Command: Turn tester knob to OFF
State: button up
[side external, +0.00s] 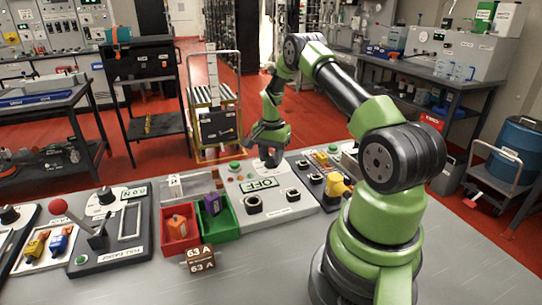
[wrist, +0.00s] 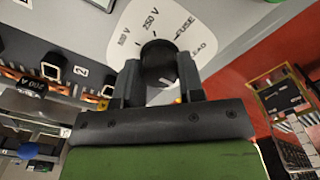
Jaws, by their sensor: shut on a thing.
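The black tester knob (wrist: 158,62) is between the two fingers of my gripper (wrist: 160,82) in the wrist view. The fingers are shut on it from both sides. A white dial (wrist: 135,22) behind the knob carries printed marks, among them 250 V and FUSE. The knob's pointer direction cannot be made out. In the side view my gripper (side external: 271,161) points down at the back of the light grey tester panel (side external: 285,214), and hides the knob there. A label reading OFF (side external: 259,185) is on the panel in front of it.
A green button (side external: 234,165) and black round sockets sit on the panel. Left of it are a red bin (side external: 180,246) with an orange block and a green bin (side external: 221,227) with a purple block. A brown 63 A block (side external: 200,259) lies in front on clear bench.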

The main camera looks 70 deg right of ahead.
aim_at(271, 156)
jog(key=o, duration=0.8)
jog(key=shift+c, duration=0.2)
jog(key=shift+r, duration=0.1)
jog(key=shift+r, duration=1.7)
